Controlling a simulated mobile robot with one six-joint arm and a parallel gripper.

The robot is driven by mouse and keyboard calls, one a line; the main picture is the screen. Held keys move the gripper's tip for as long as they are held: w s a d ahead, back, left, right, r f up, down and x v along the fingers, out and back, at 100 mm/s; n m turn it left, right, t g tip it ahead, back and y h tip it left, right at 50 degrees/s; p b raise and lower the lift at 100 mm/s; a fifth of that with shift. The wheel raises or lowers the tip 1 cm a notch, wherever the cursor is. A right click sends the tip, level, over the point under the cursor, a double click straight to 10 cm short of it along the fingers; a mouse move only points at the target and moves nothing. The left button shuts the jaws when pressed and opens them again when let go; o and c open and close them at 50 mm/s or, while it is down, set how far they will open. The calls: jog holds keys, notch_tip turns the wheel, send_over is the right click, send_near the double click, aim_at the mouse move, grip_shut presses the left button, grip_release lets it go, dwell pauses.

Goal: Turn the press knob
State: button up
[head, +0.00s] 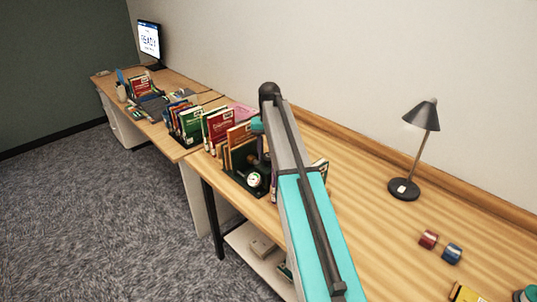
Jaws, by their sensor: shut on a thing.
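The press, a dark device with a round white-faced gauge (254,180), stands at the front edge of the wooden table beside a row of books. My arm rises across the middle of the head view and bends down behind its own upper link. My gripper (261,160) is small, dark and partly hidden at the top of the press. It is shut at the press knob, whose outline I cannot make out clearly. The fingertips are mostly hidden by the dark parts and my arm.
Upright books (217,128) stand just left of the press. A desk lamp (404,187), a red roll (428,239) and a blue roll (452,253) are on the right. A monitor (150,40) stands far left. The table between arm and lamp is mostly clear.

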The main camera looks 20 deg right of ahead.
jog(key=shift+s+f, duration=0.1)
jog(key=shift+s, duration=0.05)
jog(key=o, duration=0.9)
jog(key=shift+o, duration=0.8)
jog(key=shift+r, duration=0.3)
jog(key=shift+w+r, duration=0.2)
jog(key=shift+r, duration=0.3)
notch_tip(320, 180, up, 12)
jog(key=b, duration=0.3)
jog(key=shift+s+r, duration=0.15)
jog(key=shift+r, duration=0.05)
